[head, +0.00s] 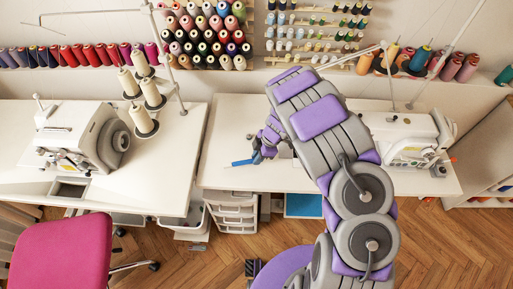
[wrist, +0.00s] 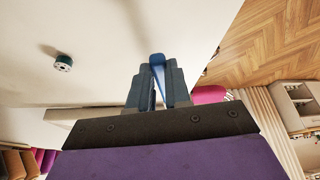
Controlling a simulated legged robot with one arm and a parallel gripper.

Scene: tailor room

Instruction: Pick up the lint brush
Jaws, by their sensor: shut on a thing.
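The lint brush (head: 242,162) is a small blue object at my gripper (head: 257,157), over the front part of the right white table. In the wrist view, its blue end (wrist: 157,60) shows between the tips of my gripper (wrist: 155,78), and a pale strip runs down between the fingers. My gripper is shut on the lint brush. The fingers hide much of the brush. I cannot tell whether the brush touches the tabletop.
The right table (head: 225,125) holds a sewing machine (head: 410,140) at its right. The left table (head: 165,165) holds another machine (head: 85,135). A small round object (wrist: 63,63) lies on the white surface. A pink chair (head: 62,255) stands front left; drawers (head: 235,213) sit below.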

